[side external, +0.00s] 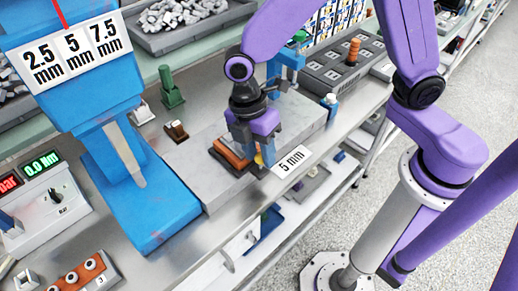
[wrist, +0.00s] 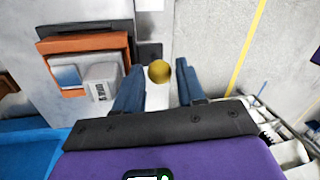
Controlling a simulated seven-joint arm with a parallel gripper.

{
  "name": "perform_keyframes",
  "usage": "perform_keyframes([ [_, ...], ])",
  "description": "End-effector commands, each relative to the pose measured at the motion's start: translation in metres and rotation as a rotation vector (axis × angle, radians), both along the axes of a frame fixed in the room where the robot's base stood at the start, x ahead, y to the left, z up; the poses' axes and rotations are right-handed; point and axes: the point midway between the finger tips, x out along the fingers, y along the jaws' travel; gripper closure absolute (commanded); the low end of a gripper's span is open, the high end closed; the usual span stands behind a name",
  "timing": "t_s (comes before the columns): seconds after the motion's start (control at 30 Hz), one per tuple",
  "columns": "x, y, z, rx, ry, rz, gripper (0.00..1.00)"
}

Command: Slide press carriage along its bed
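The press carriage (side external: 231,158), an orange frame on a dark plate, sits on the grey bed (side external: 195,170) right of the blue press. In the wrist view the carriage (wrist: 62,44) holds a grey block with a lettered label (wrist: 101,88). A yellow ball knob (wrist: 159,72) is beside the carriage, at the end of a dark strip. My gripper (wrist: 159,66) is open, its two blue fingers on either side of the knob with visible gaps. In the side view my gripper (side external: 253,158) hides part of the carriage and most of the knob.
The blue press (side external: 140,200) stands left, with a 2.5, 5, 7.5 mm sign (side external: 72,52). A "5 mm" card (side external: 290,162) is at the bench's front edge. A grey socket block (side external: 345,68) and a green fixture (side external: 170,90) stand behind. Bare bed lies between carriage and press.

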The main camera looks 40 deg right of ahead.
Motion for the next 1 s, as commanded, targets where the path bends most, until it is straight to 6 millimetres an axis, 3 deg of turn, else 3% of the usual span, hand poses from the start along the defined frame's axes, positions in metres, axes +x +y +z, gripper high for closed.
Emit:
perform_keyframes([
  [0.07, 0.000, 0.000, 0.000, 0.000, 0.000, 0.000, 0.64],
  [0.17, 0.000, 0.000, 0.000, 0.000, 0.000, 0.000, 0.96],
  [0.2, 0.000, 0.000, 0.000, 0.000, 0.000, 0.000, 1.00],
  [0.4, 0.000, -0.002, 0.001, 0.000, 0.001, 0.000, 1.00],
  [0.57, 0.000, -0.016, 0.001, -0.002, 0.002, -0.002, 1.00],
  [0.77, 0.000, -0.055, 0.001, -0.002, 0.002, -0.005, 1.00],
  [1.0, 0.000, -0.117, 0.001, -0.001, 0.001, -0.006, 1.00],
])
